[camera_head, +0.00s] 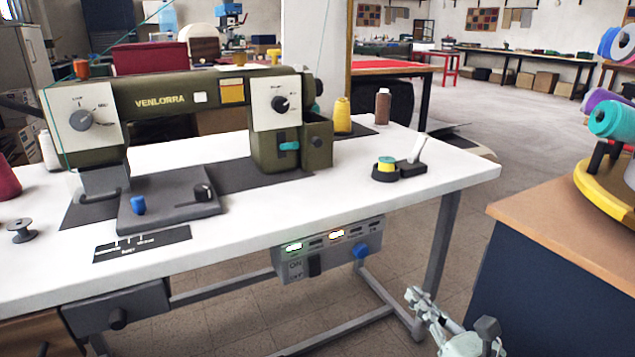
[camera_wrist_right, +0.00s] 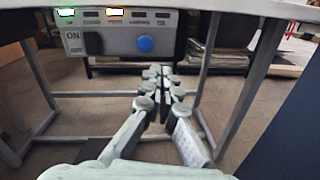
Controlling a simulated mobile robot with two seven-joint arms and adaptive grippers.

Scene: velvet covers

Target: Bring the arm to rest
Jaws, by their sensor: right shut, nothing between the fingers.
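My right gripper (camera_head: 423,300) is low at the bottom right of the head view, in front of the white table's right leg. Its fingers are shut with nothing between them. In the right wrist view the gripper (camera_wrist_right: 160,75) points forward under the table, below and right of the control box (camera_wrist_right: 125,38), and apart from it. The control box (camera_head: 325,255) hangs under the table's front edge, with a lit green and a lit amber indicator, an ON/OFF switch and a blue knob (camera_head: 361,251). My left gripper is not in view.
A dark blue cabinet (camera_head: 550,290) with a wooden top stands close on the right. Open floor (camera_head: 455,215) lies between table and cabinet.

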